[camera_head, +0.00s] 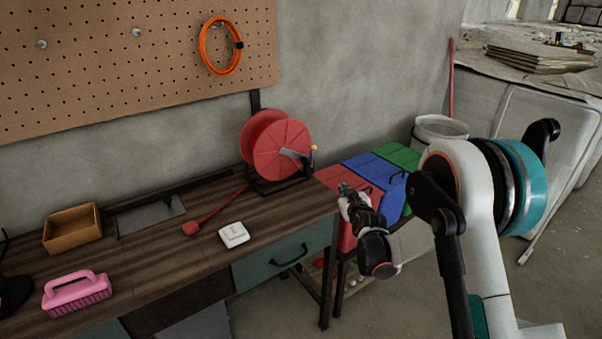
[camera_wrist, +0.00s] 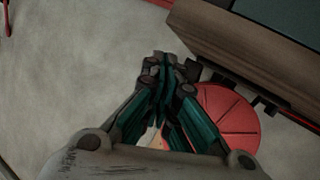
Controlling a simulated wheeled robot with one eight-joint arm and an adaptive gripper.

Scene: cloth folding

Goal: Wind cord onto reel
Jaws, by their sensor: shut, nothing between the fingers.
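The red reel (camera_head: 283,148) stands upright on a dark stand at the back right of the workbench. Its crank, with a pale knob (camera_head: 313,148), is on the side facing the room. A red cord (camera_head: 222,206) runs from near the reel's base across the bench to a small red end piece (camera_head: 192,229). My gripper (camera_head: 345,188) is shut and empty, to the right of and lower than the reel, apart from the crank. In the wrist view, my closed fingers (camera_wrist: 166,70) are beside a red disc (camera_wrist: 226,116) that looks like the reel.
A white square box (camera_head: 234,235), an orange tray (camera_head: 72,232) and a pink brush (camera_head: 76,293) sit on the workbench (camera_head: 165,262). Coloured bins (camera_head: 385,180) stand right of the bench, close to my gripper. An orange coil (camera_head: 204,45) hangs on the pegboard.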

